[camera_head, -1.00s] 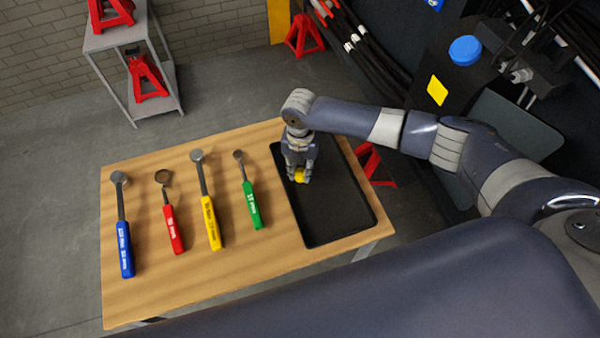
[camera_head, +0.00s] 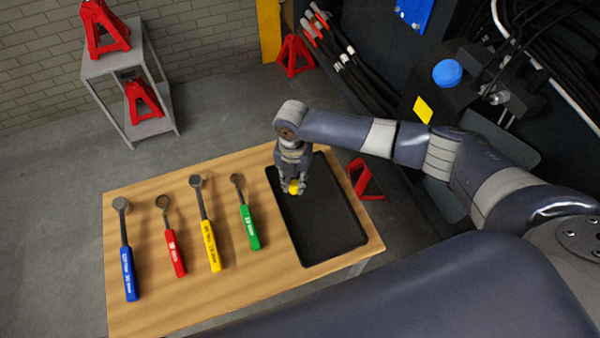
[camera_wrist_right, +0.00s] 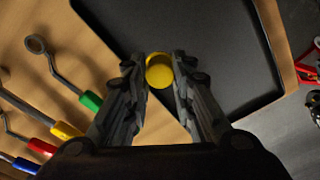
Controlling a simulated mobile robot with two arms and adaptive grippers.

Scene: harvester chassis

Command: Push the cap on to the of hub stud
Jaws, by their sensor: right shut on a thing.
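A yellow cap (camera_head: 293,188) is held between the fingers of my right gripper (camera_head: 294,184), over the far end of the black tray (camera_head: 325,225). In the right wrist view the round yellow cap (camera_wrist_right: 159,71) sits between the two fingertips (camera_wrist_right: 159,75), with the black tray (camera_wrist_right: 225,50) beyond it. I cannot tell whether the cap is clear of the tray. My left gripper is not in view. I cannot make out a hub stud in these views.
Blue (camera_head: 127,270), red (camera_head: 175,252), yellow (camera_head: 211,245) and green (camera_head: 248,228) handled wrenches lie on the wooden table (camera_head: 150,312). Dark machinery with a blue cap (camera_head: 447,73) stands at the right. Red jack stands (camera_head: 295,55) are on the floor and a shelf.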

